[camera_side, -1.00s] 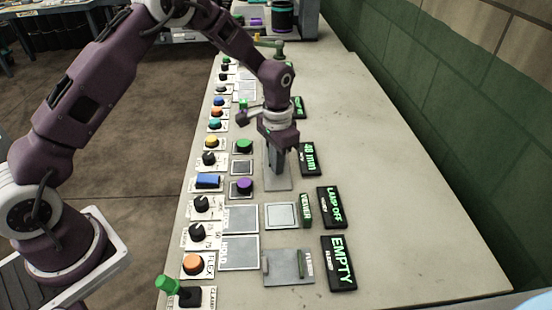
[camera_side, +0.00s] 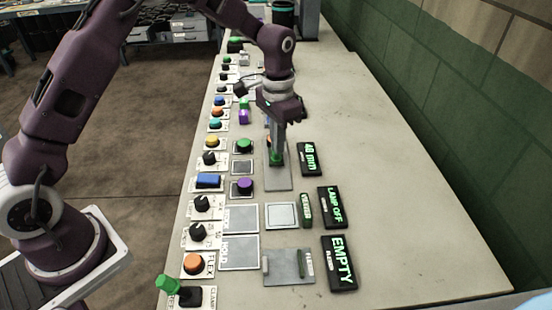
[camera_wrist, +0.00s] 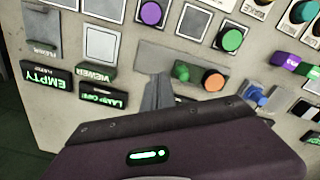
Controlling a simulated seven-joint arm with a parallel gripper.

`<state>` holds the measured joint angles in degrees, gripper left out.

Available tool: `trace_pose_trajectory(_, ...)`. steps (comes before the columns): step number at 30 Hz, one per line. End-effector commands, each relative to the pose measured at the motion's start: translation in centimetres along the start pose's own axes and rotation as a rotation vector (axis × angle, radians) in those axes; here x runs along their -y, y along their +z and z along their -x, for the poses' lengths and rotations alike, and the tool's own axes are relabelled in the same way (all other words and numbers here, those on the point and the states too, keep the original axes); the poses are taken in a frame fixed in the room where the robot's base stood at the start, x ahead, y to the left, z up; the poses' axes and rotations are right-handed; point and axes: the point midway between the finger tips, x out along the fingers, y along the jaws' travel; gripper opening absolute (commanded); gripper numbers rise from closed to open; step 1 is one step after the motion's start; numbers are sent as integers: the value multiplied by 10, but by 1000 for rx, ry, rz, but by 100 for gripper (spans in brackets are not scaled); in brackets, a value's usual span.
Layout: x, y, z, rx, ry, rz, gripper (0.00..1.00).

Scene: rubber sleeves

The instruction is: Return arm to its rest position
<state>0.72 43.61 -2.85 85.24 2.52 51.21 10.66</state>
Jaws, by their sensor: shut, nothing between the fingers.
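My gripper (camera_side: 279,152) points straight down over the bench, with its two fingers together and nothing between them. It is above a grey plate (camera_side: 277,180) beside the display reading 40 mm (camera_side: 310,159). A small green piece (camera_side: 275,159) shows at the plate's far end, close to the fingertips in the side view. In the wrist view, my fingers (camera_wrist: 158,88) are in front of the plate, left of the green piece (camera_wrist: 181,72) and an orange round part (camera_wrist: 214,81). The exact gap between fingertips and plate is hard to tell.
A row of knobs and buttons, including a blue switch (camera_side: 208,181), runs along the bench's left side. Displays reading LAMP OFF (camera_side: 332,207) and EMPTY (camera_side: 340,263) stand near the front. The bench's right side (camera_side: 400,190) is clear, up to a green wall (camera_side: 450,130).

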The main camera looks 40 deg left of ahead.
Motion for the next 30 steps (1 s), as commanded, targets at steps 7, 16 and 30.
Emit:
trace_pose_trajectory(7, -7, 53, 104, -121, -35, 57, 0)
trace_pose_trajectory(16, -43, 228, 199, -374, -70, 195, 0)
trace_pose_trajectory(30, -62, 302, 182, -488, -64, 258, 0)
